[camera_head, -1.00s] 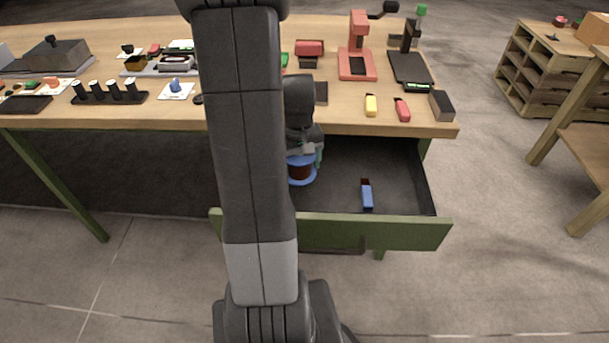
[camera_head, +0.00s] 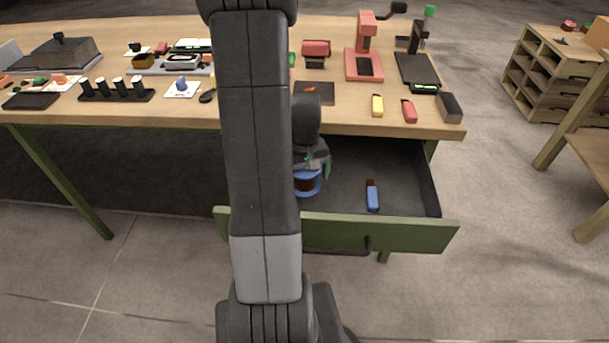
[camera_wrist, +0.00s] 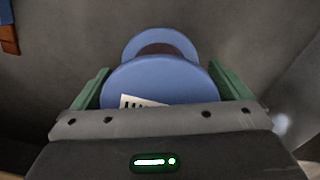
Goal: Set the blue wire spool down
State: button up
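The blue wire spool (camera_head: 307,183) has blue flanges and a dark reddish-brown winding. It is upright inside the open drawer (camera_head: 338,233), on the left part of what shows of it. My gripper (camera_head: 310,164) points down over the spool, partly hidden by my arm. In the wrist view, the green fingers of my gripper (camera_wrist: 160,85) close on both sides of the spool's blue flange (camera_wrist: 165,78), which bears a white label. I cannot tell whether the spool's bottom touches the drawer floor.
A blue and dark red item (camera_head: 372,197) lies in the drawer right of the spool. Bare drawer floor lies between and around them. The tabletop (camera_head: 350,122) overhangs the drawer's back. A yellow item (camera_head: 377,105) and a red item (camera_head: 409,111) lie near its front edge.

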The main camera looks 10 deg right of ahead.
jog(key=shift+r, duration=0.15)
notch_tip(320, 180, up, 12)
jog(key=shift+r+p, duration=0.1)
jog(key=shift+p, duration=0.9)
dwell(0.7)
